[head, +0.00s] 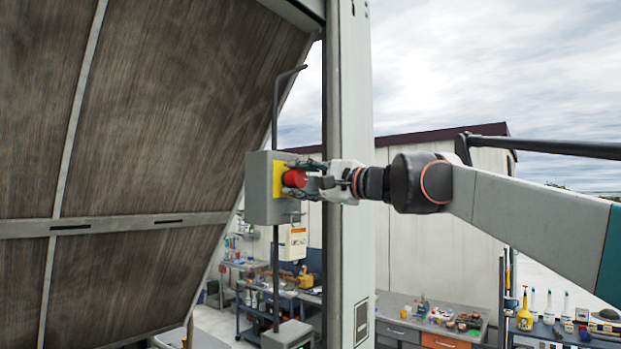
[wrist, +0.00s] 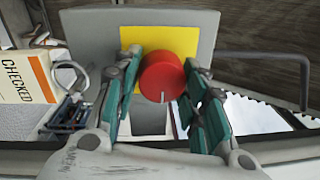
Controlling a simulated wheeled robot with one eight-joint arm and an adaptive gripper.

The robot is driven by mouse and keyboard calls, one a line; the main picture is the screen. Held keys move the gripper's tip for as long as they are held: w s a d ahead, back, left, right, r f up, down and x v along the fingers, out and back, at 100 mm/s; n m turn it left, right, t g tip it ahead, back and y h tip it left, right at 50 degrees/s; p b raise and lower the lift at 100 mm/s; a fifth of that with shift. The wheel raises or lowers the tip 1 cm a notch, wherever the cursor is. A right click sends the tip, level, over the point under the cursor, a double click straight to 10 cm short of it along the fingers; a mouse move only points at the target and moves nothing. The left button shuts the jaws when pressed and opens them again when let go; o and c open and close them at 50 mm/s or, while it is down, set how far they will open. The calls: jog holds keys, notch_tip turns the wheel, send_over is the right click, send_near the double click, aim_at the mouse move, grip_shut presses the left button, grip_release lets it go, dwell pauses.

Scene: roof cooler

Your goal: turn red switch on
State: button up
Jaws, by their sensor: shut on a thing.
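The red switch (head: 294,178) is a round red knob on a yellow plate (head: 278,174) on the face of a grey box (head: 261,198). In the wrist view the red switch (wrist: 162,78) sits in front of the yellow plate (wrist: 172,41), with a pale mark low on its face. My gripper (head: 308,178) reaches in from the right in the head view. In the wrist view the green-padded fingers of my gripper (wrist: 164,90) stand on both sides of the knob, shut on it. The knob's far side is hidden.
A tag reading "CHECKED" (wrist: 22,75) hangs from a ring beside the box. A grey post (head: 349,240) stands close by the arm. A large tilted panel (head: 130,120) fills the left. Benches with tools (head: 430,318) stand below.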

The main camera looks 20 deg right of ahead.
jog(key=shift+s, duration=0.15)
jog(key=o, duration=1.1)
jog(key=shift+c, duration=0.2)
